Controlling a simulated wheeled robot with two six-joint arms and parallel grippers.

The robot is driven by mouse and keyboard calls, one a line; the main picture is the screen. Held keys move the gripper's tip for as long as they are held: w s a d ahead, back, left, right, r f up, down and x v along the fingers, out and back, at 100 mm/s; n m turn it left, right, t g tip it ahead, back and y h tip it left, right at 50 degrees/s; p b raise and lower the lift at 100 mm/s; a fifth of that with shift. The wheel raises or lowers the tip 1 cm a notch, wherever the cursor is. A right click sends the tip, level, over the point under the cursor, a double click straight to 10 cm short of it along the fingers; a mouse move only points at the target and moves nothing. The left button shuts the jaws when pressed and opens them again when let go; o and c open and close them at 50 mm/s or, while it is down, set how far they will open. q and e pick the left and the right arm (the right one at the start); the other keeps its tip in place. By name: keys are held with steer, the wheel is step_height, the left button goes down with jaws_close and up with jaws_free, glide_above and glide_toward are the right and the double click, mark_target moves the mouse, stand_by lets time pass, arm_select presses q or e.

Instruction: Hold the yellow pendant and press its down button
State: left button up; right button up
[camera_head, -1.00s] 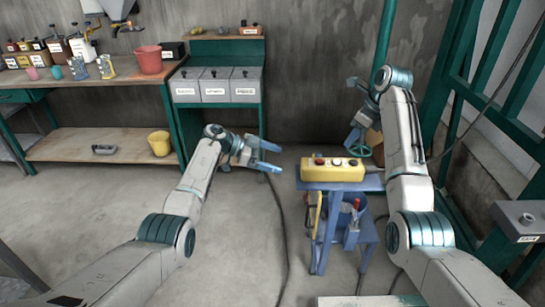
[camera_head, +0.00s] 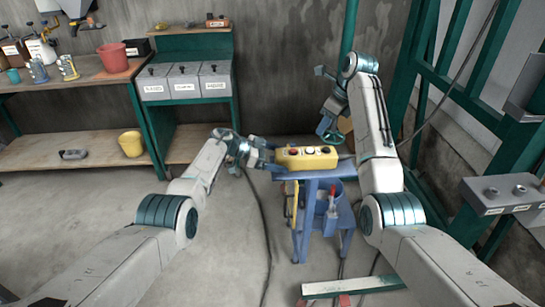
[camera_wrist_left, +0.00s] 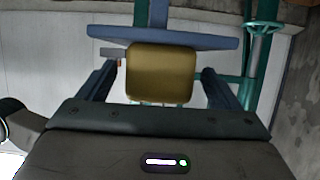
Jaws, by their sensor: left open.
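The yellow pendant (camera_head: 315,161) lies on the blue cart (camera_head: 312,174), its long side across the head view. Several small buttons, one of them red, show on its top; their labels are too small to read. My left gripper (camera_head: 266,158) is open at the pendant's left end. In the left wrist view the pendant's end (camera_wrist_left: 160,72) sits between the two blue fingers, with gaps on both sides. My right gripper (camera_head: 326,103) is raised behind and above the pendant, apart from it; its jaw opening is unclear.
A green handwheel (camera_wrist_left: 262,28) stands near the cart. A workbench (camera_head: 95,80) with a red bucket (camera_head: 113,57) and a cabinet with grey bins (camera_head: 184,83) are at the left. A green frame (camera_head: 440,95) stands at the right.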

arm_select(q)
steer(key=c, duration=1.3)
arm_select(e)
jaws_close()
stand_by(0.8)
